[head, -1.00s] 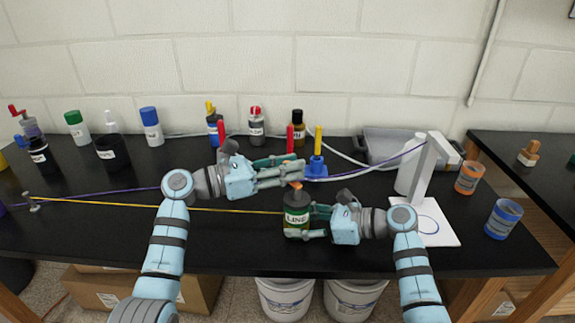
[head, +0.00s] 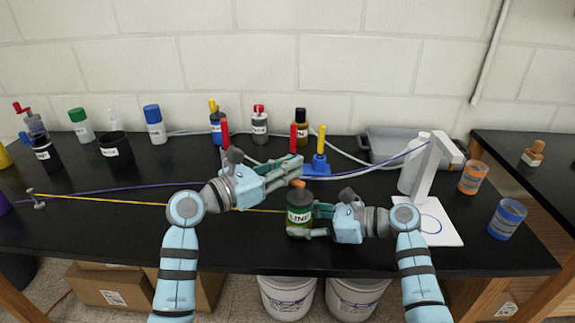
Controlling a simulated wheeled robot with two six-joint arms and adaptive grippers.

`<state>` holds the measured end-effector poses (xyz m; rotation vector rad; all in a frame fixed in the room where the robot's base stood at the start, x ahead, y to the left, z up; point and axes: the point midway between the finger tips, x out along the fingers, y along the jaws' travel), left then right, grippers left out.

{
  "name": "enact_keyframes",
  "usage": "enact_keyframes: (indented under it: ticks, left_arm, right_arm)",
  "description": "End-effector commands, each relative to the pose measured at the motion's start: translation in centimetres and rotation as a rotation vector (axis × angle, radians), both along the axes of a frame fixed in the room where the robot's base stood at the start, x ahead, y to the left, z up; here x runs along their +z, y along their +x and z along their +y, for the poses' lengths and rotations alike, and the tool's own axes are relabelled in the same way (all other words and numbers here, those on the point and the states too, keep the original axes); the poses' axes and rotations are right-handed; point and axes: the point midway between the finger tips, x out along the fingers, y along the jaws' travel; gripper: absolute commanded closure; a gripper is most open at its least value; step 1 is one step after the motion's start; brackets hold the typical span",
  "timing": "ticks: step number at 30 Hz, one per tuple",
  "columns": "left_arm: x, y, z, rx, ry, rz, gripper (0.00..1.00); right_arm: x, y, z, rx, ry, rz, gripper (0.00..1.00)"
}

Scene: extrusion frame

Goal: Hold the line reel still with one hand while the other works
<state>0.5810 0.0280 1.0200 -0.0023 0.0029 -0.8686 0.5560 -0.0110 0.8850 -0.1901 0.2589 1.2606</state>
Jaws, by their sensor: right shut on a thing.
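The line reel (head: 299,216) is a dark green canister with a pale LINE label and an orange tip, standing upright near the front of the black bench. My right gripper (head: 309,222) is shut on it from the right, fingers around its side. My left gripper (head: 300,166) is just above and behind the reel's top, its fingers apart with nothing visible between them. A yellow line (head: 110,200) runs from a small metal post (head: 38,201) at the left towards the reel, partly hidden behind my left arm.
A blue stand with red and yellow pegs (head: 317,166) is close behind my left gripper. A white upright stand (head: 424,178) is at the right, with orange (head: 473,177) and blue (head: 506,219) spools beyond. Several bottles line the back. The front left bench is clear.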

Motion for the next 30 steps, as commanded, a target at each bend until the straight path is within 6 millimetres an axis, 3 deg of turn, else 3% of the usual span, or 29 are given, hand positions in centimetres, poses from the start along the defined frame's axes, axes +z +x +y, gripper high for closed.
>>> enact_keyframes:
  ticks: [1, 3, 14, 24, 30]
  left_arm:
    - [0.0, 0.0, 0.0, 0.000, 0.001, 0.001, 0.74]
    - [0.0, 0.0, 0.0, 0.000, 0.000, 0.000, 0.63]
    - [0.0, -0.3, 0.5, 0.000, 0.001, -0.001, 0.63]
    - [-0.1, -5.7, 6.9, 0.002, 0.006, 0.000, 0.63]
    - [0.0, -7.6, 9.1, -0.001, 0.001, 0.000, 0.63]
  right_arm:
    - [0.0, 0.0, 0.0, 0.000, 0.001, -0.001, 0.69]
    - [0.0, 0.0, 0.0, 0.000, 0.001, -0.001, 0.69]
    - [0.0, 0.0, 0.0, 0.000, 0.000, -0.001, 0.69]
    - [0.0, 0.0, 0.0, 0.000, 0.000, 0.000, 0.69]
    - [0.0, 0.0, 0.0, 0.000, 0.000, 0.000, 0.69]
